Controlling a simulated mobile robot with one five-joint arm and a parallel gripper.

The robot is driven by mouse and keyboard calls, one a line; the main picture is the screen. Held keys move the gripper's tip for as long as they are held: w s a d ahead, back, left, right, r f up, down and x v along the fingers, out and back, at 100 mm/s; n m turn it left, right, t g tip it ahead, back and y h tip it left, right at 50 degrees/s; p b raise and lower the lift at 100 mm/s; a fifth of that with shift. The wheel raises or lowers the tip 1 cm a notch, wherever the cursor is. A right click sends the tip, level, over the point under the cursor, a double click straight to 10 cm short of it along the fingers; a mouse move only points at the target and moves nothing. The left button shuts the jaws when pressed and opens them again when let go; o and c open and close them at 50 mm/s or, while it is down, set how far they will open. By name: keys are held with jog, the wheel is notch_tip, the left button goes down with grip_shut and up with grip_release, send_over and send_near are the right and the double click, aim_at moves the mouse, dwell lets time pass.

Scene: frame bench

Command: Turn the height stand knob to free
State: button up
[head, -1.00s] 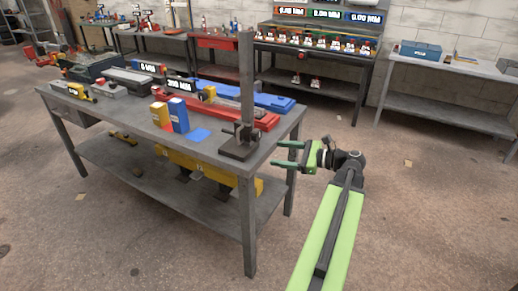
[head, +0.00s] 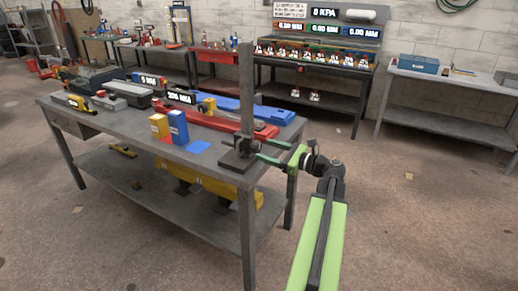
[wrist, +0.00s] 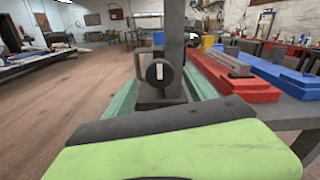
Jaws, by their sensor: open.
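The height stand has a dark upright post (head: 246,90) on a square base (head: 236,164) at the bench's near right corner. Its round dark knob (wrist: 160,72) faces me in the wrist view, with a pale upright mark on it. My gripper (head: 259,150) is open, its green fingers pointing left at the stand's lower part. In the wrist view one finger lies on each side of the knob (wrist: 160,90). I cannot tell whether either finger touches it. No free or locked label is readable.
The bench (head: 100,113) also carries a yellow box (head: 159,127), a blue box (head: 178,127), a blue pad (head: 199,147) and a red rail (head: 215,122) behind the stand. Open floor (head: 400,210) lies to the right.

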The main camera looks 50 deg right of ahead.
aim_at(259, 148)
jog(key=shift+x, duration=1.95)
jog(key=shift+c, duration=0.5)
jog(key=c, duration=1.3)
